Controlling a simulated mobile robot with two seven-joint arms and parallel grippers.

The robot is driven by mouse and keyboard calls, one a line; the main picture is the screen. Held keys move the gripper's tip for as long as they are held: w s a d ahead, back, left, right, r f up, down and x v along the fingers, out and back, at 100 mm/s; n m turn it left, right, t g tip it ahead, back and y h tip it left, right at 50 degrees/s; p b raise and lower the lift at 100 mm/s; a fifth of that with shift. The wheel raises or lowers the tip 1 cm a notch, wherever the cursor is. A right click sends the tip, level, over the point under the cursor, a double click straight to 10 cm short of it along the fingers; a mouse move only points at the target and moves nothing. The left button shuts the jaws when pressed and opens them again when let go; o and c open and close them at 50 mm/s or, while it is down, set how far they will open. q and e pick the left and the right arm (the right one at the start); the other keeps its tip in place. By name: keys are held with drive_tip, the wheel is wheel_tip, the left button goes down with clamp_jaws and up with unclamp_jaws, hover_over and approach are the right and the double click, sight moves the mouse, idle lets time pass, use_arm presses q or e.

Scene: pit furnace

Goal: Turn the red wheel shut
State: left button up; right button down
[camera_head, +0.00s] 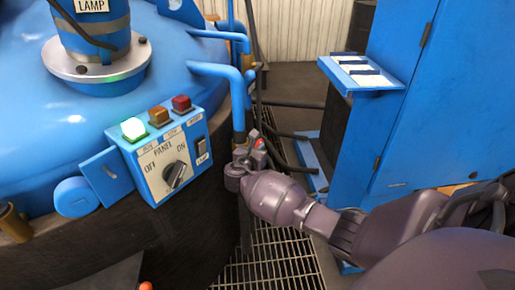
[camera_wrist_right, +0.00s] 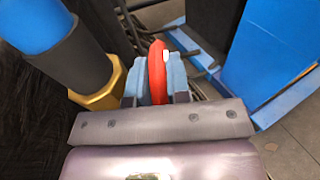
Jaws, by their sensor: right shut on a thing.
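The red wheel (camera_wrist_right: 157,72) stands between the two fingers of my right gripper (camera_wrist_right: 158,80) in the right wrist view. The fingers are shut on its rim, and a small white mark shows on its right side. In the head view the right gripper (camera_head: 240,165) is beside the pipe to the right of the panel box, and only a small red part of the wheel (camera_head: 260,144) shows past it. The gripper and wrist hide the rest of the wheel. My left gripper is not in view.
A blue panel box (camera_head: 165,150) with a lit green lamp and a dark knob is left of the right gripper. A blue pipe (camera_head: 238,95) runs down just above the gripper. A blue cabinet (camera_head: 420,100) with a small shelf (camera_head: 362,75) stands at right. Grating (camera_head: 270,262) covers the floor below.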

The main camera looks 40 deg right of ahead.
drive_tip(key=c, duration=1.1)
unclamp_jaws()
drive_tip(key=shift+s+a+r, duration=0.1)
drive_tip(key=shift+s+a, duration=0.1)
drive_tip(key=shift+a, duration=0.15)
drive_tip(key=p+v, duration=0.2)
drive_tip(key=v, duration=0.8)
drive_tip(key=shift+p, duration=0.35)
